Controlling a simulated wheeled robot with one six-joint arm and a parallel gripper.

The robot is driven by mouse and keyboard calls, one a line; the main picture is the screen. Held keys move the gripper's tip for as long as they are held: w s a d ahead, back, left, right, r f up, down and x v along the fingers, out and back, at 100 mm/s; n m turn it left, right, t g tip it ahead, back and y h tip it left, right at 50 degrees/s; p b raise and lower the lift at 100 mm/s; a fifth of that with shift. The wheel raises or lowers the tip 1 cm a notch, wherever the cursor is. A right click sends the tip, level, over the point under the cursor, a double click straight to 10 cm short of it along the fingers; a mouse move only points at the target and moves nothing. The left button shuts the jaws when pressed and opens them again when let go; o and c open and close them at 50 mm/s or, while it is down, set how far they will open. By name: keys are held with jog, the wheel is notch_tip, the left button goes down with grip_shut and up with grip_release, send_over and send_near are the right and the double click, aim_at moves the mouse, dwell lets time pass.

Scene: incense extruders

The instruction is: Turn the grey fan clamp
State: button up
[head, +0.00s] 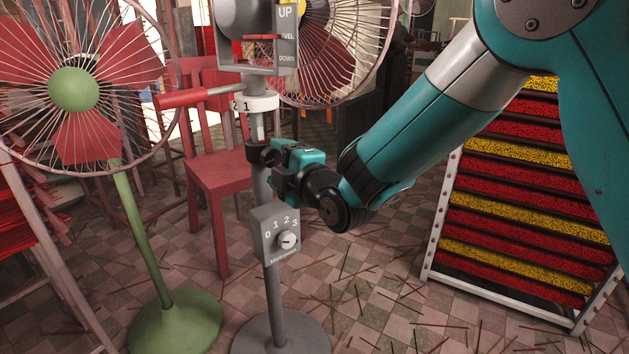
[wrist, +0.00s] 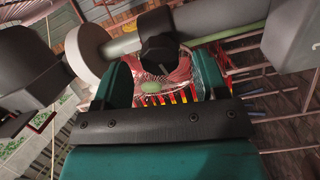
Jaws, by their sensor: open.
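The grey fan stands in the middle of the head view, with a grey pole (head: 263,187) and a round base (head: 283,335). Its clamp (head: 253,153) is a dark collar on the pole, below a white numbered ring (head: 262,103). My gripper (head: 272,160) reaches in from the right at clamp height and partly hides the clamp. In the wrist view, the clamp's black knob (wrist: 159,54) lies between and just beyond the tips of my open teal fingers. I cannot tell whether either finger touches it.
A grey dial box (head: 277,234) sits on the pole below my gripper. A lever with a red grip (head: 184,98) and an UP/DOWN panel (head: 286,38) are above. A green fan (head: 73,89) and red chair (head: 219,172) stand left. A rack (head: 525,190) stands right.

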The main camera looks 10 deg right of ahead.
jog(key=b+v, duration=0.4)
jog(key=v, duration=1)
jog(key=shift+s, duration=0.1)
jog(key=s+d+m+g+h+p, duration=0.2)
jog(key=s+d+m+g+h, duration=0.15)
jog(key=s+m+g, duration=0.6)
jog(key=s+d+m+g+h+p, duration=0.2)
jog(key=s+d+m+g+p, duration=0.3)
jog(key=s, duration=0.7)
notch_tip(320, 180, up, 37)
jog(key=p, duration=3.4)
jog(key=shift+w+a+m+g+p, duration=0.3)
jog(key=shift+a+m+g, duration=0.05)
jog(key=shift+a+m, duration=0.15)
